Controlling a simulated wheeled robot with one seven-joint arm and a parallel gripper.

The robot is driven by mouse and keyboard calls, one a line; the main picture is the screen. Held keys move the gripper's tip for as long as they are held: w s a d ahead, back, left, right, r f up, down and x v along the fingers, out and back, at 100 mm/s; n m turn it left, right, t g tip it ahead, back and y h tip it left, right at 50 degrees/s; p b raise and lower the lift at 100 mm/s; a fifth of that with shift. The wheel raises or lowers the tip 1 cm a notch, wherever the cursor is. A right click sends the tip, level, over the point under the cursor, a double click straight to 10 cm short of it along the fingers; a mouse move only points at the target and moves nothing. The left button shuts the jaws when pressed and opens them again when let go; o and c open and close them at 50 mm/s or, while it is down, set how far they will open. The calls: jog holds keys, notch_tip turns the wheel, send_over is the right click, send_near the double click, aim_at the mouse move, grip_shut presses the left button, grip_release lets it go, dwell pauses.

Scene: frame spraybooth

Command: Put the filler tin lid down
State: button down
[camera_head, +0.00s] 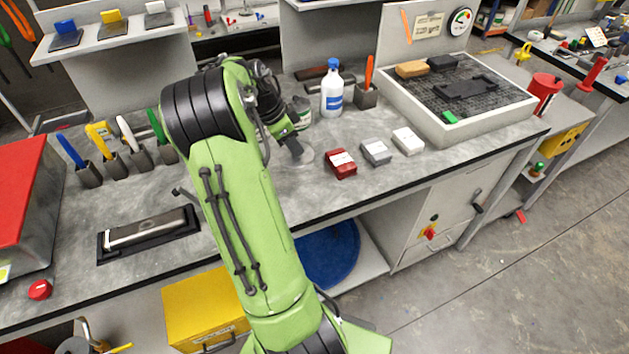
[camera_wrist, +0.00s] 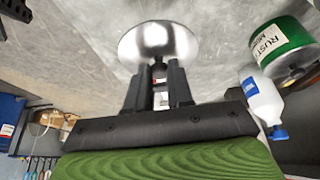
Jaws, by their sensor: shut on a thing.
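In the head view the lid (camera_head: 302,161) shows as a pale disc at or just over the grey bench top, partly behind the gripper (camera_head: 295,150). I cannot tell whether it touches the bench. A tin with a green label (camera_wrist: 286,45), lettered "RUST", stands to the right in the wrist view. The tin (camera_head: 301,116) is partly hidden behind my arm in the head view.
A white bottle with a blue cap (camera_head: 332,95) stands beyond the lid. A red block (camera_head: 341,164), a grey block (camera_head: 376,152) and a white block (camera_head: 408,141) lie to its right. A raised tray (camera_head: 455,95) is farther right. Bare bench lies in front.

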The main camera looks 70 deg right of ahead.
notch_tip(320, 180, down, 9)
jog(key=shift+w+r+b, duration=0.1)
jog(key=shift+r+b, duration=0.05)
jog(key=shift+b, duration=0.75)
jog(key=c, duration=1)
grip_release()
